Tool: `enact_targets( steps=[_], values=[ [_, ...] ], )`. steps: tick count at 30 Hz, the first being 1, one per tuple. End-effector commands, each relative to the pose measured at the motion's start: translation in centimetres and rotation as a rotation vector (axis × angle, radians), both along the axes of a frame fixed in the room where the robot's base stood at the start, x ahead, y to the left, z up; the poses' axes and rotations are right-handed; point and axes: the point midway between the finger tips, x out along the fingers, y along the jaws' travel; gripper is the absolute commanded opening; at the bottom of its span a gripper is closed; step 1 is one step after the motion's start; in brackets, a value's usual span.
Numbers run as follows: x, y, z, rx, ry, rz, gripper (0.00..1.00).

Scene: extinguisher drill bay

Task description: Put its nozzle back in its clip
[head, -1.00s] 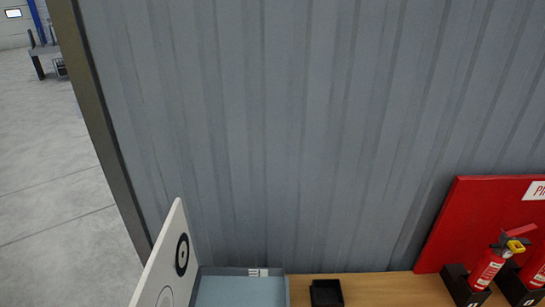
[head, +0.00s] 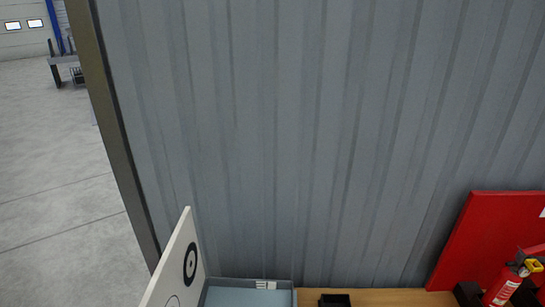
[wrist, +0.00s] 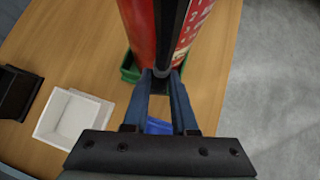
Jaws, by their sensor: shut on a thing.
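A red extinguisher (wrist: 140,28) with white lettering stands in a green holder (wrist: 129,73) in the wrist view. A black hose with its nozzle (wrist: 172,40) runs down in front of it. My gripper (wrist: 161,78) is shut on the lower end of this black piece, close to the extinguisher. The clip cannot be made out. My gripper is not in the head view.
A white tray (wrist: 104,112) and a black tray (wrist: 36,82) lie left of the gripper; a blue thing (wrist: 157,127) shows between the fingers. The head view has a red board (head: 475,240), a blue-grey tray (head: 292,297), a white target panel (head: 178,250) and a small black tray (head: 335,298).

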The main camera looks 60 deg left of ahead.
Motion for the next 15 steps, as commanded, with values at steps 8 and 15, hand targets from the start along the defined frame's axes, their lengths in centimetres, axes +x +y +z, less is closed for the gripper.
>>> enact_targets(
  steps=[8,15],
  values=[
    [0.05,0.0,-0.09,0.0,-0.001,0.0,0.27],
    [0.04,0.0,-0.09,0.0,-0.001,0.0,0.6]
  ],
)
